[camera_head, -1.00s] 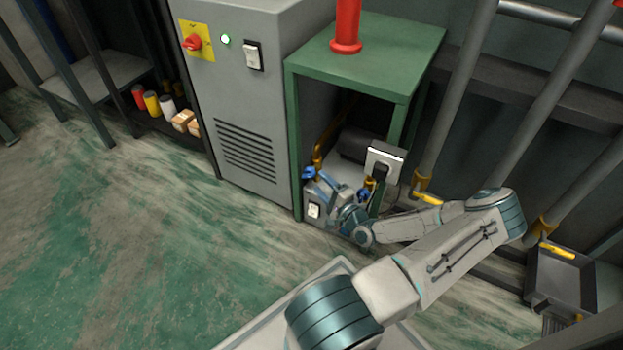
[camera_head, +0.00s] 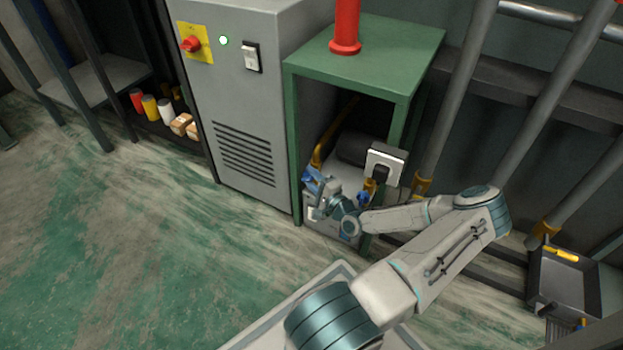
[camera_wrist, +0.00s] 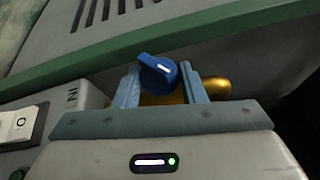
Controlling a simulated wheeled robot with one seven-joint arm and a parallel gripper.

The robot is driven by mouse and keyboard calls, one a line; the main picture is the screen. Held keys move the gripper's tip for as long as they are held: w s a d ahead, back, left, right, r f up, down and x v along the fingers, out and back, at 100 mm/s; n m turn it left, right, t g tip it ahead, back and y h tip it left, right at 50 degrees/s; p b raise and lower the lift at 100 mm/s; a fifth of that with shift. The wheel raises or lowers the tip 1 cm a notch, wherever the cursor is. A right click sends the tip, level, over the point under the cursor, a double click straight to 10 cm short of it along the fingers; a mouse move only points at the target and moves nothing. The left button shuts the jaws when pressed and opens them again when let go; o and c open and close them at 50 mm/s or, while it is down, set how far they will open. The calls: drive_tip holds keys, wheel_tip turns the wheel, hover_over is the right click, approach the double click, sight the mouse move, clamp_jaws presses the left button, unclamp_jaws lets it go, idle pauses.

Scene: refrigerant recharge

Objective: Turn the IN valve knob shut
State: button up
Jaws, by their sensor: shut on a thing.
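The blue IN valve knob (camera_wrist: 158,72) has a white mark on its face and sits between my gripper's fingers in the wrist view. My gripper (camera_wrist: 160,78) is shut on this knob. The "IN" label (camera_wrist: 71,97) shows on the grey unit left of it, upside down. In the head view my gripper (camera_head: 314,184) is at the left front of the grey recharge unit (camera_head: 348,176), and mostly hides the IN knob. A second blue knob (camera_head: 362,197) is at the unit's right, apart from my gripper.
The unit stands under a green table (camera_head: 380,55) whose legs and top frame the space. A grey cabinet (camera_head: 245,110) stands close on the left. A white rocker switch (camera_wrist: 17,124) is near the gripper. Pipes (camera_head: 470,90) rise at right. Floor at left is open.

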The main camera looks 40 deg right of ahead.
drive_tip(key=shift+a+r+g+p, duration=0.1)
drive_tip(key=shift+r+g+p, duration=0.2)
drive_tip(key=shift+p, duration=0.4)
drive_tip(key=shift+f+n+g+p, duration=0.2)
drive_tip(key=shift+n+g+p, duration=0.1)
drive_tip(key=shift+g+p, duration=0.15)
drive_tip(key=o, duration=1)
drive_tip(key=shift+s, duration=0.1)
drive_tip(key=shift+s, duration=0.35)
drive_tip(key=s+p, duration=0.1)
drive_tip(key=s, duration=0.3)
drive_tip(key=s+p, duration=0.1)
drive_tip(key=s, duration=0.3)
drive_tip(key=s+r+p, duration=0.1)
drive_tip(key=s+p, duration=0.1)
drive_tip(key=s, duration=0.3)
drive_tip(key=shift+a, duration=0.1)
